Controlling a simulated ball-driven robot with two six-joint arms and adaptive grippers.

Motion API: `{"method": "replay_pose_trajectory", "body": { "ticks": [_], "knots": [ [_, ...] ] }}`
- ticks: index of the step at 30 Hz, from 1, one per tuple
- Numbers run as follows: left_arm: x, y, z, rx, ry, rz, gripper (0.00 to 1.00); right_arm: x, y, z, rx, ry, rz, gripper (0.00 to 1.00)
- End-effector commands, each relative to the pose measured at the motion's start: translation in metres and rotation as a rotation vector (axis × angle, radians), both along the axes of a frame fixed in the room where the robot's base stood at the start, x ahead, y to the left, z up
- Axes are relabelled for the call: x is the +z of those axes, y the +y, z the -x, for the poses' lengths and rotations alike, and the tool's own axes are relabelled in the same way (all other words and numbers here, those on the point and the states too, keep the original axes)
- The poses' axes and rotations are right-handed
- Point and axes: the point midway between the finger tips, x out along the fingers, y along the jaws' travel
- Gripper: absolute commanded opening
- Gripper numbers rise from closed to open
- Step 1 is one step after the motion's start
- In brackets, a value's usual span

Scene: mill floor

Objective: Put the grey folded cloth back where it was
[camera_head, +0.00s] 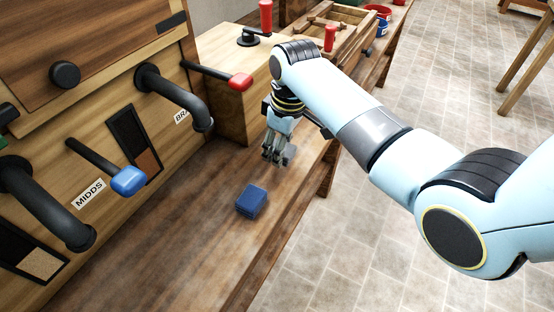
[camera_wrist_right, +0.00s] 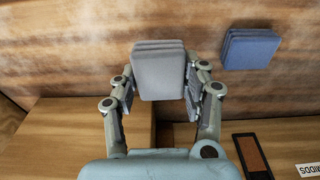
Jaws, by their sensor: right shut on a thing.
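My right gripper (camera_head: 277,157) points down over the wooden bench, in front of the wooden box. In the right wrist view its fingers (camera_wrist_right: 160,95) are closed on the two sides of the grey folded cloth (camera_wrist_right: 158,70), a small layered pad. In the head view only a little of the grey cloth (camera_head: 289,155) shows at the fingertips. I cannot tell whether it touches the bench. My left gripper is in neither view.
A blue folded cloth (camera_head: 252,200) lies on the bench (camera_head: 190,235) near the gripper, apart from it. At left, black pipes and a blue-knobbed lever (camera_head: 128,181) stick out from the wooden machine; a red-knobbed lever (camera_head: 240,82) is farther back. The bench's front is bare.

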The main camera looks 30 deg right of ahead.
Motion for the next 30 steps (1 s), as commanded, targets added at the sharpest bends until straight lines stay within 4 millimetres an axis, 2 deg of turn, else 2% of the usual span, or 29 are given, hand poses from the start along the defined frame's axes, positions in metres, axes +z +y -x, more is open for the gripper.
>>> {"method": "replay_pose_trajectory", "body": {
  "ticks": [5,9,12,23,24,29,30],
  "knots": [
    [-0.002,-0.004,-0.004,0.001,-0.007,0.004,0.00,-0.011,0.005,-0.007,0.001,0.002,-0.001,0.19],
    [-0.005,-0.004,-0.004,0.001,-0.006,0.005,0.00,-0.034,0.005,-0.007,0.000,0.003,-0.001,0.19],
    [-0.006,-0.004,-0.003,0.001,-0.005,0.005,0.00,-0.044,0.005,-0.007,0.000,0.001,-0.001,0.19],
    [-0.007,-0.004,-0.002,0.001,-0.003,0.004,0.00,-0.048,0.005,-0.007,0.000,0.001,-0.001,0.19],
    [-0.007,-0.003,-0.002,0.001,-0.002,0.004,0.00,-0.049,0.005,-0.007,0.000,0.000,0.000,0.46],
    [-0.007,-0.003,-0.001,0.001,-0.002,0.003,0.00,-0.048,0.005,-0.007,0.000,0.000,0.000,0.67],
    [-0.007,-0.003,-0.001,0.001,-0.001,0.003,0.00,-0.048,0.005,-0.007,0.000,0.000,0.000,0.68]
  ]
}}
